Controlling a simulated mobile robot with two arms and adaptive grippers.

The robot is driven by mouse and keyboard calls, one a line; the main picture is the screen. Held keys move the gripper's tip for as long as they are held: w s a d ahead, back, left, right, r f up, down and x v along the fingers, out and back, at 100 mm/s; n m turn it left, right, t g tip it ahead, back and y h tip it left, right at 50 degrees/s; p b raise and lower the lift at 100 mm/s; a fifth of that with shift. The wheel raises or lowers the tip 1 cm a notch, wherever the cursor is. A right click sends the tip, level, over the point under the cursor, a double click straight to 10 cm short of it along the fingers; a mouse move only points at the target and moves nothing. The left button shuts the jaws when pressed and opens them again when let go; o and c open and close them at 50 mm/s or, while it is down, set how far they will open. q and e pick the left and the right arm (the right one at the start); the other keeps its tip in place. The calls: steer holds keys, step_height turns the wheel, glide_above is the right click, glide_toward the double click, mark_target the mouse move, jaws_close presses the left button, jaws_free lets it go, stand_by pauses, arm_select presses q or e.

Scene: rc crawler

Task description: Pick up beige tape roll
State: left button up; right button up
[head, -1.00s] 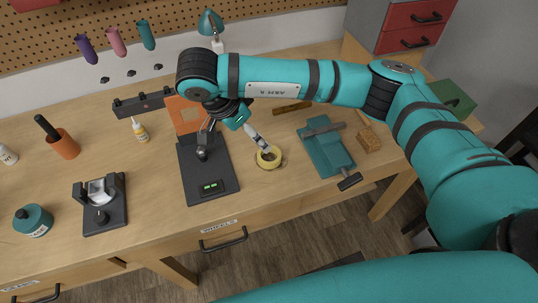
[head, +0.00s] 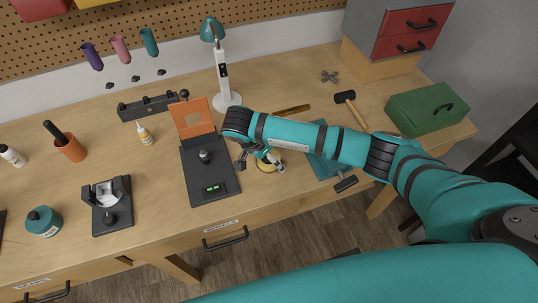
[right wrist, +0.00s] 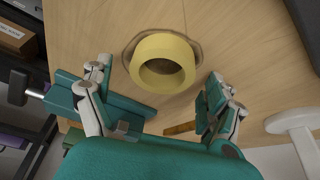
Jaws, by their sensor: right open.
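The beige tape roll (head: 264,167) lies flat on the wooden workbench, right of the black device with the orange panel. It looks pale yellow, and my right gripper partly covers it in the head view. In the right wrist view the tape roll (right wrist: 152,43) shows whole, with its hole facing the camera, inside a darker round outline on the wood. My right gripper (head: 261,164) is open over the roll. In the right wrist view its two fingers (right wrist: 160,80) stand apart, one to each side of the roll, with nothing held. My left gripper is not in view.
The black device (head: 209,180) stands close left of the roll. A teal tray (head: 325,166) lies to the right, partly behind my arm. A white-stemmed lamp (head: 222,75) stands behind. A hammer (head: 347,98) and green toolbox (head: 425,108) are farther right.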

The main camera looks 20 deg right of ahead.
steer(key=shift+f, duration=0.2)
steer(key=c, duration=1.2)
steer(key=shift+r, duration=0.15)
